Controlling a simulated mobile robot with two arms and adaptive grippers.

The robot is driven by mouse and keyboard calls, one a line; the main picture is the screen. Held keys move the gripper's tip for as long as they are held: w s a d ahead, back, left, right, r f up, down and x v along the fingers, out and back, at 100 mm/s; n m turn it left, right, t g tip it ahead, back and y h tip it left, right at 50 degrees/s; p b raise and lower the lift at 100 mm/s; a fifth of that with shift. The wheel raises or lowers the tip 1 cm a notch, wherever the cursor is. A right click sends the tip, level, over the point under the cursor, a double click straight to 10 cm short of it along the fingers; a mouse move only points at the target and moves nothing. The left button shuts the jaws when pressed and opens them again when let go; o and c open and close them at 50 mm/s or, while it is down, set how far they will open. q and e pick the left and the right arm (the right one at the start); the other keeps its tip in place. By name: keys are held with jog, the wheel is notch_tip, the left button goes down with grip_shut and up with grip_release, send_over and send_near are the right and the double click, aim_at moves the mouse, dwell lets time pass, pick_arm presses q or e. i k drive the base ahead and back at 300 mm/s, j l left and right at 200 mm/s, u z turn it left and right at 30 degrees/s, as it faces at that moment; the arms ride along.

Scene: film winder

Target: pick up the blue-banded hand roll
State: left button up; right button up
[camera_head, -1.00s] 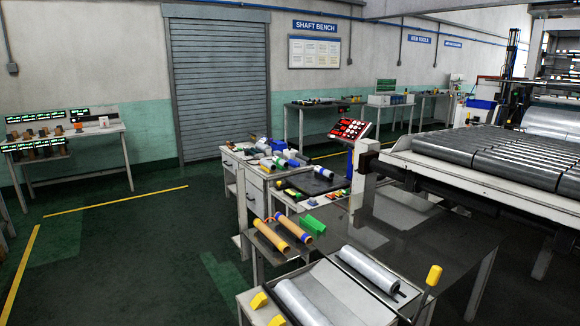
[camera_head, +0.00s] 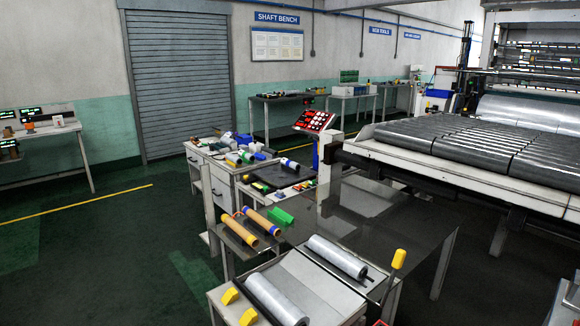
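Two tan rolls lie side by side on the dark table (camera_head: 345,222) in the middle of the view. The right tan roll (camera_head: 262,221) shows blue at its ends and looks like the blue-banded hand roll. The left tan roll (camera_head: 239,232) looks orange-yellow, and its band colour is too small to tell surely. A green block (camera_head: 281,217) lies just right of the blue-banded roll. Nothing covers either roll. Neither of my grippers is in view.
Grey film rolls (camera_head: 338,256) lie on the light tray in front, with yellow blocks (camera_head: 229,296) and a yellow-topped post (camera_head: 398,259) nearby. A cluttered bench (camera_head: 223,180) stands behind. The large winder (camera_head: 440,160) fills the right. Open floor lies left.

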aim_at(288, 163)
jog(key=i+j+u, duration=0.25)
jog(key=j, duration=0.35)
jog(key=i+j+u, duration=0.25)
jog(key=j, duration=0.3)
jog(key=i+j+u, duration=0.25)
jog(key=i+j, duration=0.2)
jog(key=i+j+u, duration=0.2)
jog(key=i+j, duration=0.15)
jog(key=i, duration=0.35)
jog(key=i+j+u, duration=0.2)
jog(key=i, duration=0.5)
jog(key=i+j+u, duration=0.2)
jog(key=i, duration=0.5)
jog(key=i+l+z, duration=0.15)
jog(key=i+z, duration=1.05)
jog(key=i+j+z, duration=0.25)
jog(key=i+z, duration=0.15)
jog(key=i+j+z, duration=0.55)
jog(key=i+z, duration=0.15)
jog(key=z, duration=0.15)
jog(key=i+j+z, duration=0.25)
jog(key=z, duration=0.25)
jog(key=i+j+z, duration=0.2)
jog(key=z, duration=0.25)
jog(key=i+j+z, duration=0.1)
jog(key=j+z, duration=0.85)
